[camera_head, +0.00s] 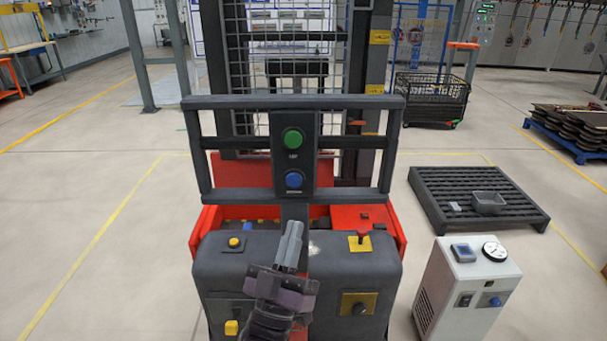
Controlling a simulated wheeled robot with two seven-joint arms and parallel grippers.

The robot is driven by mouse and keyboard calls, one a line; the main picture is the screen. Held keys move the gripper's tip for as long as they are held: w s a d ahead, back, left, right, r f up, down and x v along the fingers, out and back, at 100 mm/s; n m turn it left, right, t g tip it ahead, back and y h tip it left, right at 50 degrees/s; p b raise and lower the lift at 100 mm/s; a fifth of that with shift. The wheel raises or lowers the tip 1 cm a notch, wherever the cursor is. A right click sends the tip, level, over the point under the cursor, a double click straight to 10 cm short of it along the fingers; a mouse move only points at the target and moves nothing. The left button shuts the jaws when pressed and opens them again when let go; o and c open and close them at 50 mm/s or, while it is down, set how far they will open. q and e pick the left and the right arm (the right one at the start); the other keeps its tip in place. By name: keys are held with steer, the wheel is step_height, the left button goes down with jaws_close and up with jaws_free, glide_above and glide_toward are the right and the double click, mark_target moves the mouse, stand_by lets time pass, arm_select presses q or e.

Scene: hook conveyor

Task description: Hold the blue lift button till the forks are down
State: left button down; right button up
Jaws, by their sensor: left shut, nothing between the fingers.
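The blue lift button (294,179) sits low on a dark upright panel (309,157), below a green button (293,139). The panel is fixed to the grey frame of a red and dark grey lift truck (220,262). My left gripper (292,226) is shut and empty. Its fingertips point up at the panel and show a little below the blue button in the picture. I see a gap between the tips and the button, so they appear apart. The forks are hidden behind the truck body and mast. My right gripper is not in view.
A red-topped stop knob (363,236) and a yellow button (234,242) are on the truck's top. The floor at left is clear.

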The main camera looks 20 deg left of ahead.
mark_target(294, 180)
arm_select(q)
steer(key=shift+s+r, duration=0.3)
steer(key=shift+r, duration=0.65)
steer(key=shift+w+a+b, duration=0.2)
steer(key=shift+w+a, duration=0.2)
steer(key=shift+w, duration=1.05)
steer(key=shift+w+a+b, duration=0.2)
steer(key=shift+w+a, duration=0.2)
steer(key=shift+w, duration=1)
steer(key=shift+w+a+b, duration=0.2)
steer(key=shift+w+a, duration=0.2)
steer(key=shift+w, duration=1.05)
steer(key=shift+w, duration=0.1)
steer(key=shift+w+a, duration=0.1)
steer(key=shift+w, duration=0.2)
